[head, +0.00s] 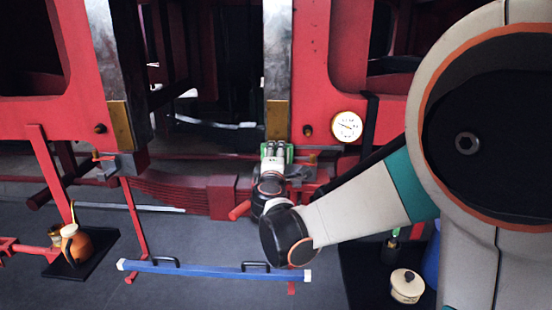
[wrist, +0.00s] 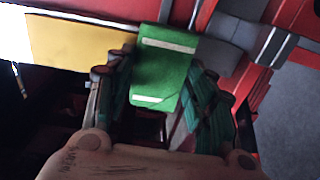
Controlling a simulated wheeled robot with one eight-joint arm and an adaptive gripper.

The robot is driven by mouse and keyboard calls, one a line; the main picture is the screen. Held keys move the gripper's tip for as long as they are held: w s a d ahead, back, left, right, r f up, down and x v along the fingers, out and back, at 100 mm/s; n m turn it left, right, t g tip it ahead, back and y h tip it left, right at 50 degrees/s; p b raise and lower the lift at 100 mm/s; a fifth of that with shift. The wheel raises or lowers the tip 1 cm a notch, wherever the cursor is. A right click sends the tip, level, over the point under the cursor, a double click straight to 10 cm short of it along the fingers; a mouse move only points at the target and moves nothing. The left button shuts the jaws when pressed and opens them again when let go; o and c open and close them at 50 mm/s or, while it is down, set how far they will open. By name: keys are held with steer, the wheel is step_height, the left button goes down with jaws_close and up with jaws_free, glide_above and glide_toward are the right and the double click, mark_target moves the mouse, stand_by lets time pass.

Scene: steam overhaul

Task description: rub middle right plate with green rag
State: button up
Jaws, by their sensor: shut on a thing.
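My gripper (head: 276,147) is shut on the green rag (head: 289,152), just below the lower end of a right-hand upright in the head view. In the wrist view the rag (wrist: 165,66) is a flat green block with two pale stripes, held between the fingers. A yellow brass plate (head: 278,115) sits at the foot of that upright, just above the rag. A yellow plate (wrist: 80,45) also shows left of the rag in the wrist view; contact cannot be told. A similar brass plate (head: 119,124) is on the left upright.
Red frame beams surround the uprights. A pressure gauge (head: 346,126) is at right. A blue bar (head: 210,271) with black handles lies low in front. An orange oil can (head: 77,243) stands on a black tray at left. A cream pot (head: 406,286) is at lower right.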

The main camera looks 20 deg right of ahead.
steer(key=shift+s+f, duration=0.1)
steer(key=shift+f, duration=0.05)
steer(key=shift+s, duration=0.25)
steer(key=shift+c, duration=1)
steer(key=shift+v, duration=2.5)
steer(key=shift+f, duration=0.15)
steer(key=v, duration=0.3)
steer(key=shift+w, duration=0.1)
